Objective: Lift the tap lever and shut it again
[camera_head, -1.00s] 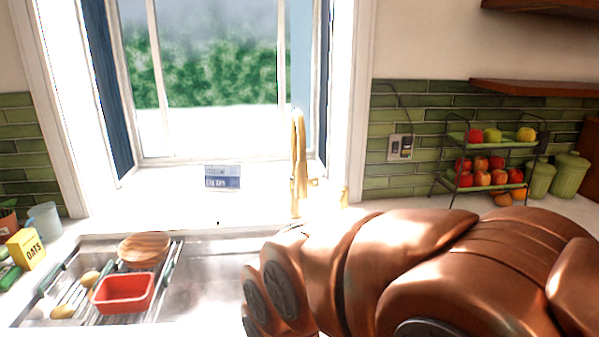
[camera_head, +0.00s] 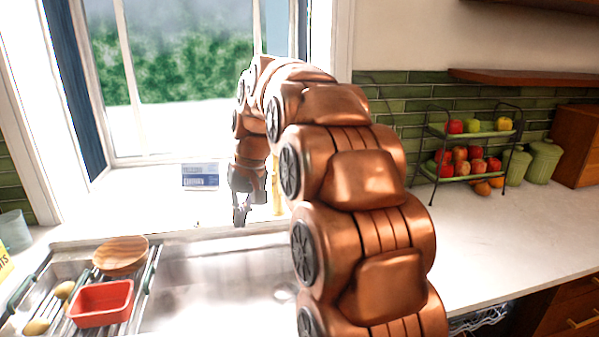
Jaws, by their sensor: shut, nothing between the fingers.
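The gold tap (camera_head: 277,190) stands behind the sink in front of the window. Only a short strip of it shows, just right of my gripper; my arm hides the rest, and the lever cannot be seen. My gripper (camera_head: 240,218) points down, shut and empty, at the left of the tap near the back edge of the sink. Whether it touches the tap or lever cannot be told.
The sink (camera_head: 200,290) holds a rack with a red tub (camera_head: 101,303) and a wooden bowl (camera_head: 121,256). A blue-white card (camera_head: 200,176) stands at the sill. A fruit stand (camera_head: 470,150) and green canisters (camera_head: 543,160) are right; the counter (camera_head: 475,222) before them is clear.

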